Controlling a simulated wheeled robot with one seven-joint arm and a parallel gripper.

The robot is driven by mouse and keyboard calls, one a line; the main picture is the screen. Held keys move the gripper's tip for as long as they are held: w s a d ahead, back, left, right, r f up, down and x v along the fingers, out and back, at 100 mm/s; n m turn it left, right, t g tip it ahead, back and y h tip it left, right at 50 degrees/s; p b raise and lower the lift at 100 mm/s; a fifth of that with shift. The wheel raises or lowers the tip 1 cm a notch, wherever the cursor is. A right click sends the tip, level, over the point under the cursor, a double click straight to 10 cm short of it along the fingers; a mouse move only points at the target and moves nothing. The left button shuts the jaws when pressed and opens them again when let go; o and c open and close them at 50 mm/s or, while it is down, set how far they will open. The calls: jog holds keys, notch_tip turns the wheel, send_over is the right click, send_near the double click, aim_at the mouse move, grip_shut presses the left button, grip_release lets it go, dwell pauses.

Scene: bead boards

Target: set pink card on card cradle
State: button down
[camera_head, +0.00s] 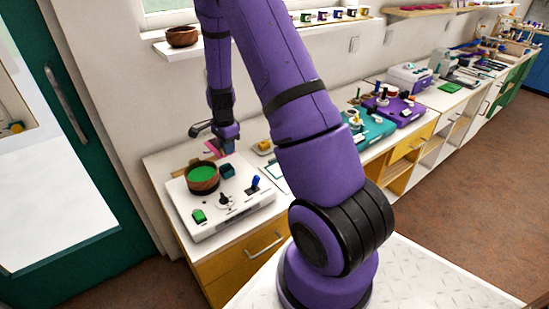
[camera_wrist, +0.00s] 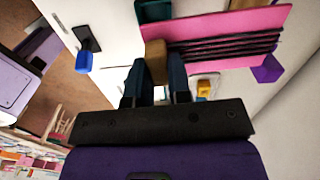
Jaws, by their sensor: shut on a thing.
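The pink card (camera_wrist: 245,22) has dark stripes across it and appears near the far end of my arm in the head view (camera_head: 211,147). My gripper (camera_wrist: 155,75) is shut on a tan block (camera_wrist: 155,52) that meets the card's left edge in the wrist view and looks like its grip. In the head view my gripper (camera_head: 226,140) is above the back of the white board. A purple block (camera_wrist: 267,69) shows at the card's lower right corner. I cannot tell which piece is the card cradle.
The white board (camera_head: 232,213) carries a wooden bowl with green inside (camera_head: 202,178), a dark teal box (camera_head: 227,170), a green block (camera_head: 199,216) and a blue peg (camera_head: 255,182). A yellow piece (camera_head: 264,147) lies behind. A teal board (camera_head: 372,130) stands to the right.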

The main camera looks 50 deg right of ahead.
jog(key=s+d+f+m, duration=0.2)
jog(key=s+d+m, duration=0.5)
jog(key=d+m, duration=0.55)
jog(key=m, duration=0.6)
send_over(275, 172)
notch_tip(275, 172, down, 5)
jog(key=shift+a, duration=0.1)
jog(key=shift+s+f, duration=0.1)
jog(key=shift+f, duration=1.8)
jog(key=shift+f, duration=0.7)
jog(key=c, duration=1)
grip_release()
jog(key=shift+r, duration=0.15)
